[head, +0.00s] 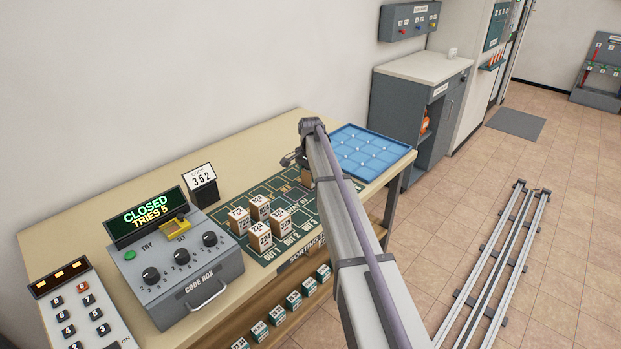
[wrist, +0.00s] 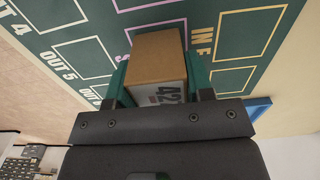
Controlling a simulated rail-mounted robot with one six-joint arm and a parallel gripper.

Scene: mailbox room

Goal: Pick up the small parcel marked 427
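A small brown cardboard parcel (wrist: 158,55) sits between the two green fingers of my gripper (wrist: 158,78) in the wrist view. Its white label shows "42"; the rest of the number is hidden by the gripper body. The fingers lie close along both sides of the parcel and look shut on it. In the head view my gripper (head: 300,165) is over the far part of the green sorting mat, and a bit of the parcel (head: 307,178) shows beside my arm. I cannot tell whether the parcel is clear of the mat.
Several small parcels (head: 260,235) stand on the nearer part of the mat (head: 262,258). The code box (head: 178,265) reads "CLOSED, TRIES 5", with a "352" card (head: 203,178) behind it. A blue tray (head: 385,167) lies at the table's far end. A keypad (head: 80,305) is at left.

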